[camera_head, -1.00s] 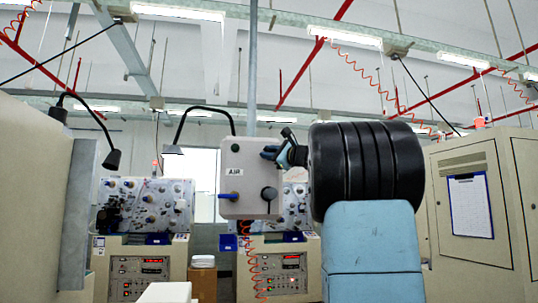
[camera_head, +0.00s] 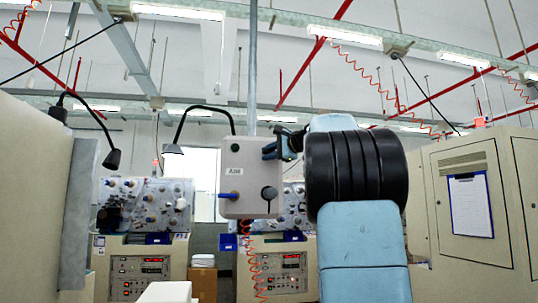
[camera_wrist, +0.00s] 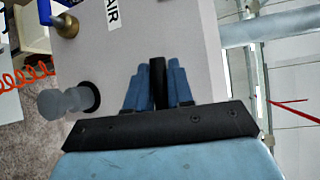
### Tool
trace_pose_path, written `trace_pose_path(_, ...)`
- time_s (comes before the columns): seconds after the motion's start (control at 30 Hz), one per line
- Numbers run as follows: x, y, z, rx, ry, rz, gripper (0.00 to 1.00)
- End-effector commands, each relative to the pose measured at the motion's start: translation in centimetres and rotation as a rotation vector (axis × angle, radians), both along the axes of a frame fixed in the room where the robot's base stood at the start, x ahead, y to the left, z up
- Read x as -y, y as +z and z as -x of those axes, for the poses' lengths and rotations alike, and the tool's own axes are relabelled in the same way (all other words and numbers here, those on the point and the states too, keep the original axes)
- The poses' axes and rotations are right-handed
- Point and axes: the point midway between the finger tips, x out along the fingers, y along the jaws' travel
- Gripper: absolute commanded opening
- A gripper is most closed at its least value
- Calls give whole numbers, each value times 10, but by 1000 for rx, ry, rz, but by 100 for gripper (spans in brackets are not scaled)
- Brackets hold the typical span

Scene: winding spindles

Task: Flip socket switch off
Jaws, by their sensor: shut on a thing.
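A light grey box (camera_head: 228,177) labelled AIR hangs on a vertical pole, and its face fills much of the wrist view (camera_wrist: 180,30). My gripper (camera_head: 270,151) is at the upper right of the box's front. In the wrist view my two blue fingers (camera_wrist: 158,80) are shut on a narrow black piece (camera_wrist: 158,82), which looks like the switch. The fingers hide its base, so I cannot tell its position. A round grey knob (camera_head: 268,193) sits lower right on the box, also in the wrist view (camera_wrist: 65,101). A blue-handled valve (camera_head: 229,196) sits lower left.
An orange coiled hose (camera_head: 253,262) hangs below the box. Machines with spindles (camera_head: 146,205) stand behind. A beige cabinet with a clipboard (camera_head: 470,205) stands at the right, and a beige panel (camera_head: 30,190) at the left. Two black lamps (camera_head: 112,159) reach in from the left.

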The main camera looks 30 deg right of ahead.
Motion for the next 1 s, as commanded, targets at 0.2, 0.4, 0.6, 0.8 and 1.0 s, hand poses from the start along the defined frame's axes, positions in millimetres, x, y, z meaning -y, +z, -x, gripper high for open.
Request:
trace_pose_path(0.2,-2,-5,-2,-18,7,26,0)
trace_pose_path(0.4,-2,-5,-2,-20,9,28,0)
trace_pose_path(0.6,-2,-5,-2,-20,10,28,26)
trace_pose_path(0.8,-1,-3,-1,-16,5,28,42)
trace_pose_path(1.0,-1,-2,0,-13,3,28,42)
